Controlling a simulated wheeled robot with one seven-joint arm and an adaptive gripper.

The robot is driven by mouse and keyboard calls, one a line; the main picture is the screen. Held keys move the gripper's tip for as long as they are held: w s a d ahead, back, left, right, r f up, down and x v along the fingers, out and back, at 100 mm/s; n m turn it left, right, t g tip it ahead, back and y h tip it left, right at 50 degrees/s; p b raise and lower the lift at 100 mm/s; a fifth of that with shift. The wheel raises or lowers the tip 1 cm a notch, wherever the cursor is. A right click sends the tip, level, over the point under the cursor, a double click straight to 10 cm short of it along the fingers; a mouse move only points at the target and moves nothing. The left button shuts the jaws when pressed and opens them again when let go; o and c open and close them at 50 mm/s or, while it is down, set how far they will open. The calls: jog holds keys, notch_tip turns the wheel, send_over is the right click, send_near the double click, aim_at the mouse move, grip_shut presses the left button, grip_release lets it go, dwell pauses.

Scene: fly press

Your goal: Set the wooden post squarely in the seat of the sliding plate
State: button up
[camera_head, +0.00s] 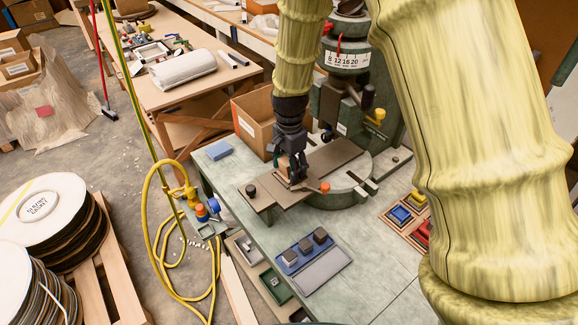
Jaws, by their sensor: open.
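The brown sliding plate (333,157) lies across the round grey bed of the press, its near end jutting out to the lower left. My gripper (292,178) points down over the near half of the plate, with its fingers low and close to the surface. The jaws are open. A small tan wooden piece, seemingly the post (284,167), shows beside and partly behind the dark fingers. The fingers hide most of it and the seat, so I cannot tell whether it stands squarely in the seat.
The green press (347,60) rises close behind. A cardboard box (252,118) stands left of the plate. A blue tray of grey blocks (303,252) lies in front. The bench is clear between them.

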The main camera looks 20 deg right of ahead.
jog(key=shift+r+b, duration=1.35)
jog(key=shift+r, duration=4.65)
jog(key=shift+a, duration=0.1)
